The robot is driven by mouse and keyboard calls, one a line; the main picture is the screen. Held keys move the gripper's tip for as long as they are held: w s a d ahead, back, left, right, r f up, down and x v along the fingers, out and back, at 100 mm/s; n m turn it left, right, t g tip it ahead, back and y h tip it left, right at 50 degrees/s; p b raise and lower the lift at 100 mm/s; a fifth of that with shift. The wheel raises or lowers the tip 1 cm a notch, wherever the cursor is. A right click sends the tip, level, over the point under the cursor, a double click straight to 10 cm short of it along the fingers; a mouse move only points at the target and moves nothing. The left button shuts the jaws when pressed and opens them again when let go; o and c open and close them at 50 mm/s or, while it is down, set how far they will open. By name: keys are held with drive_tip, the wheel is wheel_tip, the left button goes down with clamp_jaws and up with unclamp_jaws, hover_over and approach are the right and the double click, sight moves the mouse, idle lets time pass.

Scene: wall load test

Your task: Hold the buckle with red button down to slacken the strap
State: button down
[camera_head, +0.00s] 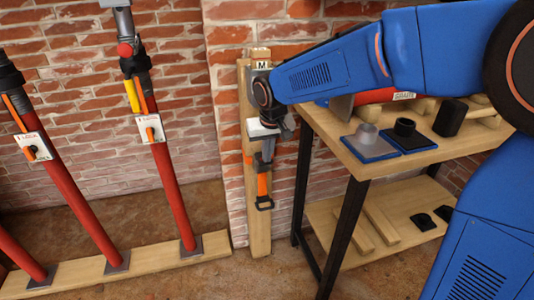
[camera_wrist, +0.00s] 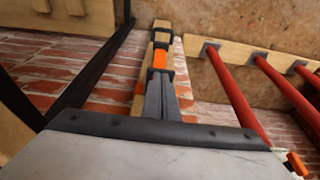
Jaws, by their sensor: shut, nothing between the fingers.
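My gripper (camera_head: 267,158) points down in front of a wooden post (camera_head: 259,232) marked M; its fingers (camera_wrist: 160,82) are together and empty. Just past the fingertips, an orange strap-like piece (camera_head: 262,186) hangs along the post and ends in a black loop (camera_head: 264,204). In the wrist view, the orange piece (camera_wrist: 160,58) and black loop (camera_wrist: 162,37) line up beyond the fingers. I cannot tell whether the fingers touch it. No red button shows on this piece; its upper part is hidden by my gripper.
Red props (camera_head: 173,190) stand on a timber sill (camera_head: 125,270) at left, against the brick wall. At right, a wooden bench (camera_head: 372,165) with black legs holds blue pads, black parts and a red cylinder (camera_head: 376,96). The floor before the post is clear.

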drive_tip(key=shift+s+d+f, duration=0.2)
drive_tip(key=shift+s+f, duration=0.5)
drive_tip(key=shift+f, duration=0.25)
drive_tip(key=shift+r, duration=0.8)
drive_tip(key=w+a+v, duration=0.1)
drive_tip(key=v, duration=1.2)
drive_tip(key=shift+d+r, duration=0.45)
drive_tip(key=shift+r, duration=0.1)
drive_tip(key=shift+s, duration=0.1)
